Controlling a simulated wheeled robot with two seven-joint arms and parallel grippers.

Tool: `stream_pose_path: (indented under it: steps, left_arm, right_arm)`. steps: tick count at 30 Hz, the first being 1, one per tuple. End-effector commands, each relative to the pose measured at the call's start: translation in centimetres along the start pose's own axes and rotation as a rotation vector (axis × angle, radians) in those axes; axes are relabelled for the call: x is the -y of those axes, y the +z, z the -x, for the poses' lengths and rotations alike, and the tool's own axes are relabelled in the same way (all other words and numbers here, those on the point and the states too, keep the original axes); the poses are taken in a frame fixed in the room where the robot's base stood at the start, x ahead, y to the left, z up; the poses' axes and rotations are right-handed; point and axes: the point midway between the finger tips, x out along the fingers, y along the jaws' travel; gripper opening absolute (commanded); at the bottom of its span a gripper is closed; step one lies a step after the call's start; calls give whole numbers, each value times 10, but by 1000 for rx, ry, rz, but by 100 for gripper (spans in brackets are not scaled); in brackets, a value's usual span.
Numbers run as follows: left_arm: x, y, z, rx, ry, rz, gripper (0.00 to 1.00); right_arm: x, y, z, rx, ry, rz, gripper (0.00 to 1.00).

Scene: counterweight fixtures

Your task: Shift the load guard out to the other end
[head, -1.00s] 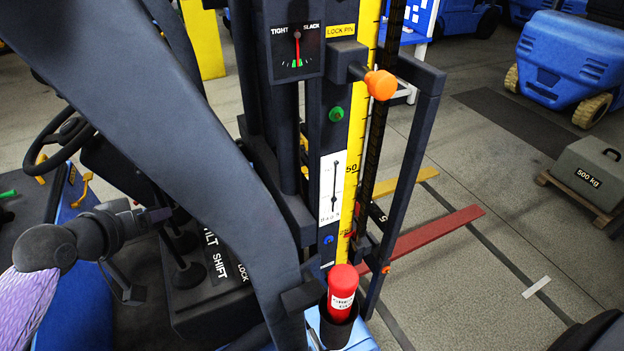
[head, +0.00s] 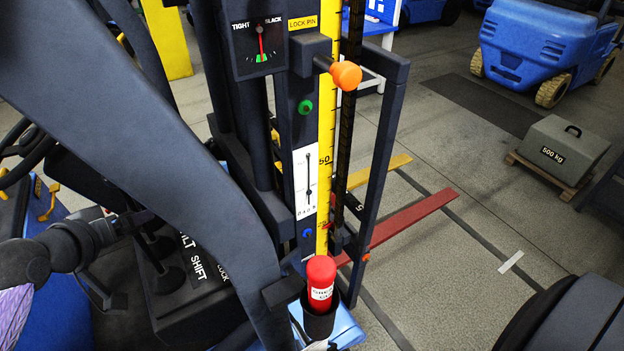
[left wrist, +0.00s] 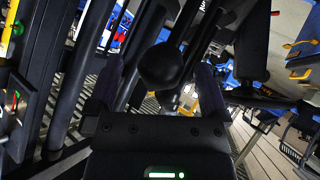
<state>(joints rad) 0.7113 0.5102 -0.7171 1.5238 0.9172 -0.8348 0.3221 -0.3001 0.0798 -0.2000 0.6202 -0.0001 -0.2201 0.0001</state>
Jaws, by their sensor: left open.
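My left gripper (head: 128,224) is open beside the lever console, at the levers behind the TILT and SHIFT labels (head: 198,262). In the left wrist view a black ball knob (left wrist: 163,66) shows between the two open fingers (left wrist: 160,95). I cannot tell if they touch it, or which lever it belongs to. A dark lever base (head: 170,281) stands by the labels. I cannot pick out the load guard for certain. A red fork (head: 415,222) and a yellow fork (head: 380,170) reach out from the mast. My right gripper is not in view.
The mast carries a yellow scale (head: 327,130), an orange lock-pin knob (head: 345,75) and a TIGHT/SLACK gauge (head: 259,47). A red grease canister (head: 321,283) sits in a holder. A 500 kg weight (head: 565,150) rests on a pallet at right.

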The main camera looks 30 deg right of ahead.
Motion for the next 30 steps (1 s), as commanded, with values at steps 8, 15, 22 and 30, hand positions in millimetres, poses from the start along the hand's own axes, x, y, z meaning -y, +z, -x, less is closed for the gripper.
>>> stream_pose_path:
  steps: [8,15,22,30]
  left_arm:
    - [-3,-7,48,3,-2,1,100]
    - [0,-1,90,-1,-1,-2,100]
    - [0,0,100,0,0,-1,100]
    - [0,0,100,0,0,0,100]
  right_arm:
    - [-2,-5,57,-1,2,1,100]
    - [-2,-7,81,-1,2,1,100]
    - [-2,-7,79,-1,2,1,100]
    - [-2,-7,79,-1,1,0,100]
